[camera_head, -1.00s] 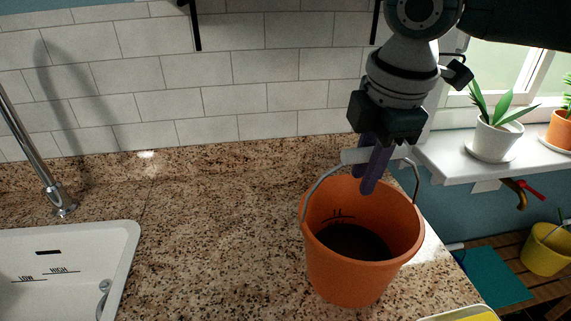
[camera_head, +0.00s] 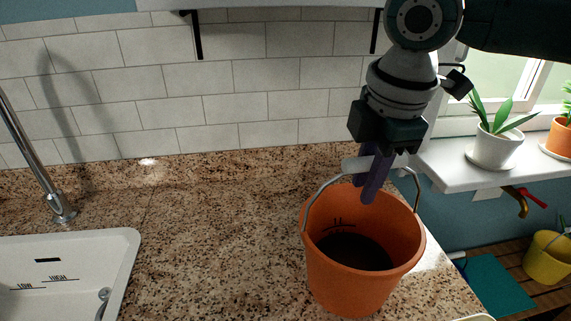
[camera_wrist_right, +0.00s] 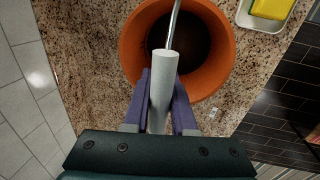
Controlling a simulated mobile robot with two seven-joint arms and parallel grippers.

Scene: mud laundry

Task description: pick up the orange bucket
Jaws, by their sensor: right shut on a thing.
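The orange bucket (camera_head: 350,290) is upright at the right end of the granite counter, with a dark inside. Its metal handle is raised and has a pale grip (camera_head: 353,165). My right gripper (camera_head: 372,182) is above the bucket's far rim, shut on the handle's pale grip. In the right wrist view the two purple fingers (camera_wrist_right: 160,98) lie on either side of the grip (camera_wrist_right: 162,85), and the bucket (camera_wrist_right: 134,45) is beyond them. I cannot tell whether the bucket's base touches the counter. My left gripper is not in view.
A white sink (camera_head: 100,250) with a metal tap (camera_head: 40,165) is at the left. A windowsill (camera_head: 455,165) with potted plants (camera_head: 497,145) is at the right. A yellow sponge (camera_wrist_right: 272,8) lies in a tray (camera_wrist_right: 262,22) near the bucket. The counter's middle is clear.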

